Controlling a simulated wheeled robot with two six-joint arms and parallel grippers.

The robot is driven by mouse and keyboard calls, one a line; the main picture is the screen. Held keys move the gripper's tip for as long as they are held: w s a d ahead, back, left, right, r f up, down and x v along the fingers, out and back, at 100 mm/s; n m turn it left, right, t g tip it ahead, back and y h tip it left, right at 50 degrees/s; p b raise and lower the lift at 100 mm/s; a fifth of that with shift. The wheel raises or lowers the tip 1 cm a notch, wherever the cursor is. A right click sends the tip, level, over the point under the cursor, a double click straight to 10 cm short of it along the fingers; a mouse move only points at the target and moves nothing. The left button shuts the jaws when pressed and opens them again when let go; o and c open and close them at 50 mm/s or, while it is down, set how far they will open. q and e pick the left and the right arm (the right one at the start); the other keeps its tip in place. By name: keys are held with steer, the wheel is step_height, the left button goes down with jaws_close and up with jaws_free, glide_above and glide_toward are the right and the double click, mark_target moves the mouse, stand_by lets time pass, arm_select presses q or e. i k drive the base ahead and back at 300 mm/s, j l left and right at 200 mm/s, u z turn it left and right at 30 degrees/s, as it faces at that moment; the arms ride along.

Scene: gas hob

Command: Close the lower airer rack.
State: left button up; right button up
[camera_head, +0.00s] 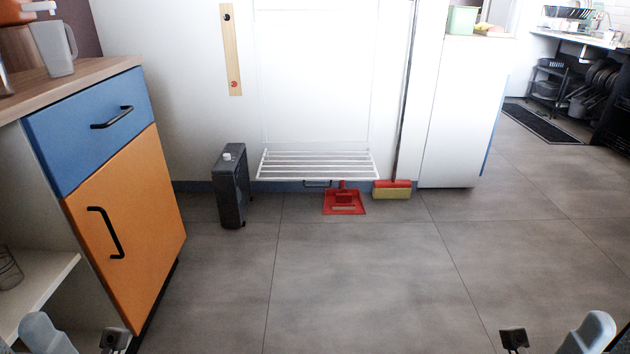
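The lower airer rack (318,165) is a white rack of several parallel bars, low on the white wall in the middle of the head view. It is folded out and sticks out from the wall roughly level, above the floor. A tall white framed panel (315,75) is on the wall above it. Only parts of my two arms show at the bottom left and bottom right corners. No gripper fingers can be made out, and both arm parts are far from the rack.
A dark upright box (231,187) stands left of the rack. A red dustpan (344,200) lies below it, and a red-yellow broom (392,188) leans at its right. A blue-orange cabinet (130,205) stands at left. The grey floor (350,280) in front is clear.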

mark_target(304, 180)
steer(key=i+u, duration=0.2)
steer(key=i, duration=0.2)
steer(key=i+l+u, duration=0.15)
steer(key=i, duration=0.25)
steer(key=i+l+u, duration=0.2)
steer(key=i, duration=0.2)
steer(key=i+l+u, duration=0.25)
steer(key=l, duration=0.2)
steer(key=l+u, duration=0.25)
steer(key=l, duration=0.2)
steer(key=i+l+u, duration=0.25)
steer(key=l, duration=0.25)
steer(key=l+u, duration=0.3)
steer(key=l, duration=0.2)
steer(key=i, duration=0.35)
